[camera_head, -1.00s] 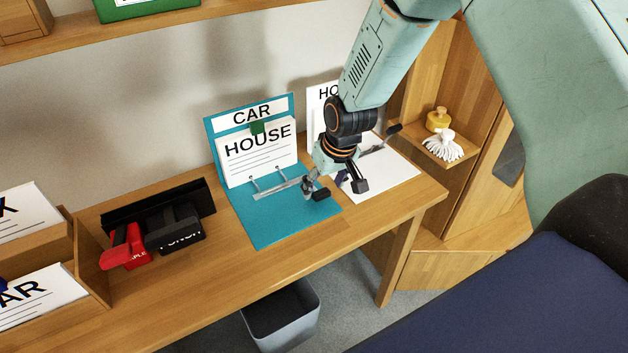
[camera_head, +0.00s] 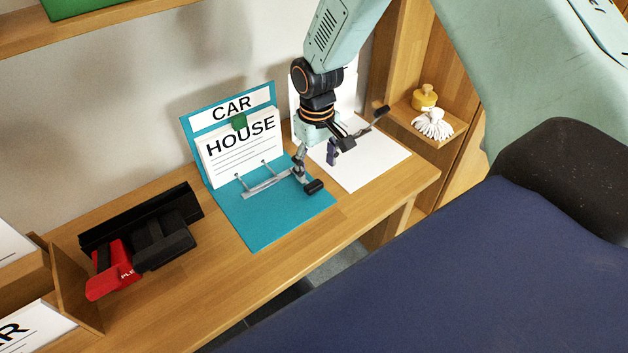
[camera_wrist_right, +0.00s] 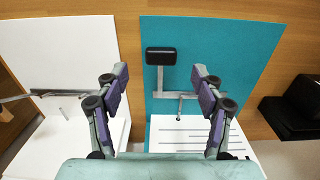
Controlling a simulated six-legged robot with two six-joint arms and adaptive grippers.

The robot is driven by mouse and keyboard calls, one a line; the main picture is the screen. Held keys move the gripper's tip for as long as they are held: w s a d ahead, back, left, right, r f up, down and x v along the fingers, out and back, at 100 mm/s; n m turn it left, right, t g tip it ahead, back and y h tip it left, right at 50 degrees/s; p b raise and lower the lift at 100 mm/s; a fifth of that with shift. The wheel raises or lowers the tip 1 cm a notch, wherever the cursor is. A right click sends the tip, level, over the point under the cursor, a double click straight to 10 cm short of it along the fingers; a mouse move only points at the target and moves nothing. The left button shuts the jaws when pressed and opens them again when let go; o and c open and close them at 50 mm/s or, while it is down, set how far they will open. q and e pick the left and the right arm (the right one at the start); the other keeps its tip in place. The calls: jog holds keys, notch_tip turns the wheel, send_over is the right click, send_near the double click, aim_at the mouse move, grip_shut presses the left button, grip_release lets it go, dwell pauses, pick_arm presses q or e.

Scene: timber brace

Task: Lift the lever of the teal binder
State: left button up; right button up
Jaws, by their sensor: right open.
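The teal binder (camera_head: 262,222) lies open on the desk. Its cover, labelled CAR, stands upright against the wall, with HOUSE sheets (camera_head: 240,150) on it. A grey metal lever (camera_head: 266,185) with a black grip (camera_head: 314,187) lies low over the binder's base. In the right wrist view the black grip (camera_wrist_right: 162,56) appears between my fingertips, a little beyond them. My right gripper (camera_head: 317,163) is open and empty, close above and behind the grip; contact cannot be told. The teal base (camera_wrist_right: 222,45) also fills the middle of the wrist view. My left gripper is not in view.
A white binder (camera_head: 372,165) with its own black-ended lever (camera_head: 380,111) stands right beside the teal one. The desk front (camera_head: 205,305) is clear.

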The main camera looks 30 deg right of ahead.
aim_at(316, 186)
notch_tip(316, 186, down, 5)
jog(key=shift+w+f+b, duration=0.1)
jog(key=shift+w+b, duration=0.05)
jog(key=shift+b, duration=0.2)
jog(key=shift+f, duration=0.35)
jog(key=shift+a+r, duration=0.15)
jog(key=shift+a, duration=0.05)
jog(key=shift+c, duration=0.2)
jog(key=shift+d, duration=0.2)
jog(key=c, duration=0.4)
jog(key=shift+a, duration=0.15)
jog(key=c, duration=0.5)
grip_shut()
